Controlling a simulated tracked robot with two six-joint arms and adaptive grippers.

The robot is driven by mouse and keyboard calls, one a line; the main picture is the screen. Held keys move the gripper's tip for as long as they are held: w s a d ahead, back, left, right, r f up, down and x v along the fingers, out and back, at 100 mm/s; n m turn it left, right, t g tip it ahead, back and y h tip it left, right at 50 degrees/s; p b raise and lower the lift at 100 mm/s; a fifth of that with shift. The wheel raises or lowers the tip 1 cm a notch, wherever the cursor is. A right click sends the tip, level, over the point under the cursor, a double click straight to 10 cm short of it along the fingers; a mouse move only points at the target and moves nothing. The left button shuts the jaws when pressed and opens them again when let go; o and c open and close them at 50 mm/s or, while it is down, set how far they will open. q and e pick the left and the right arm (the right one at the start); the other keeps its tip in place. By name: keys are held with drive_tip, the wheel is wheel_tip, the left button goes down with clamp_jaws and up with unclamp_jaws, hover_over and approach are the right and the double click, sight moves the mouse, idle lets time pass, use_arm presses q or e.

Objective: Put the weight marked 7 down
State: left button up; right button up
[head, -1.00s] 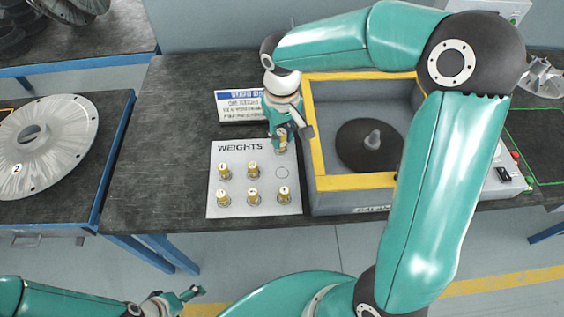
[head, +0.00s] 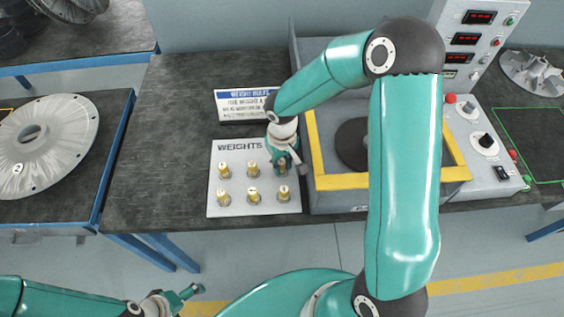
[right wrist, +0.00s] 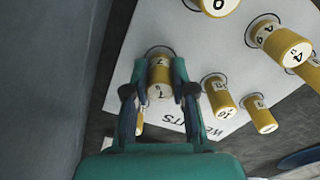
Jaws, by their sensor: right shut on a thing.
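The weight marked 7 (right wrist: 160,80) is a brass-yellow cylinder, held between the two fingers of my right gripper (right wrist: 158,92). In the head view my right gripper (head: 283,168) is over the upper right spot of the white WEIGHTS board (head: 236,207), with the weight mostly hidden by the fingers. In the right wrist view the weight is at a printed ring on the board. I cannot tell whether its base touches the board. My left gripper (head: 178,298) is at the bottom left, away from the board; its opening is unclear.
Several other brass weights (head: 253,195) stand on the board, close to the left and front of my right gripper. A yellow-rimmed grey box (head: 318,170) stands just to the right. A sign (head: 245,106) stands behind the board. The bench (head: 165,140) is clear to the left.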

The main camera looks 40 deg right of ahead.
sight(282, 163)
drive_tip(key=shift+f, duration=0.1)
drive_tip(key=o, duration=0.7)
drive_tip(key=shift+r, duration=0.25)
wheel_tip(282, 163, up, 12)
drive_tip(key=shift+f, duration=0.15)
idle(0.4)
